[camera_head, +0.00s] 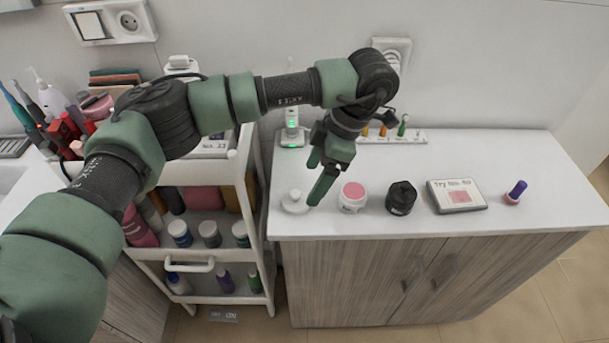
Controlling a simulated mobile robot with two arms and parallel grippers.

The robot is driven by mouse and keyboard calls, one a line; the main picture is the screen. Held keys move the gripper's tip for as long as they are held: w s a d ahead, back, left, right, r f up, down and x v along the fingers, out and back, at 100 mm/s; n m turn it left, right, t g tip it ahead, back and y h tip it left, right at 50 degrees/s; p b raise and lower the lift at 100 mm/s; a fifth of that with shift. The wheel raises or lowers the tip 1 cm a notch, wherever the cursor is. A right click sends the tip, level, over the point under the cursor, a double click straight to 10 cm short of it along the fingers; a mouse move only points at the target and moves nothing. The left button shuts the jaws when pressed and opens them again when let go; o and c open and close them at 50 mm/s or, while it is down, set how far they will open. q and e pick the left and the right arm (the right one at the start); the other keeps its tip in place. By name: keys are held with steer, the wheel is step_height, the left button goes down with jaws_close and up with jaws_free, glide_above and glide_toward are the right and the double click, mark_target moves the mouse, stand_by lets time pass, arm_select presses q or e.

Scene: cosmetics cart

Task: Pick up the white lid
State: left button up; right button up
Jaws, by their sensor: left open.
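The white lid (294,206) is a small round disc with a raised knob, lying on the left front part of the white countertop (400,225). My left gripper (318,182) reaches down from above, its green fingers just right of the lid and close to it. The fingers are open, and nothing shows between them. I cannot tell whether a finger touches the lid. A white jar with pink contents (353,196) stands open just right of the gripper. My right gripper is not in view.
A black jar (401,197), a "Try No." card (457,195) and a purple-tipped item (516,192) stand to the right. A small device with a green light (292,130) and a rack of colored items (390,134) are behind. A loaded white cart (255,215) stands left.

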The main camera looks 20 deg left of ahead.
mark_target(295, 192)
arm_select(q)
steer(key=shift+w+a+r+y, duration=0.1)
steer(key=shift+w+a+y, duration=0.05)
steer(key=shift+a, duration=0.25)
steer(key=shift+w+a+r+y, duration=0.1)
steer(key=shift+a+y, duration=0.05)
steer(key=shift+a, duration=0.25)
steer(key=shift+s+a+f+p, duration=0.2)
steer(key=shift+s+a+f, duration=0.15)
steer(key=shift+f, duration=0.2)
steer(key=shift+s+a+f+p, duration=0.2)
steer(key=shift+s+f, duration=0.2)
steer(key=shift+f, duration=0.15)
steer(key=x, duration=0.2)
steer(key=shift+w+a+f+p, duration=0.1)
steer(key=shift+w+f+p, duration=0.1)
steer(key=shift+f+p, duration=0.2)
steer(key=shift+a+f, duration=0.25)
steer(key=shift+f, duration=0.35)
steer(key=shift+s, duration=0.1)
steer(key=c, duration=1.5)
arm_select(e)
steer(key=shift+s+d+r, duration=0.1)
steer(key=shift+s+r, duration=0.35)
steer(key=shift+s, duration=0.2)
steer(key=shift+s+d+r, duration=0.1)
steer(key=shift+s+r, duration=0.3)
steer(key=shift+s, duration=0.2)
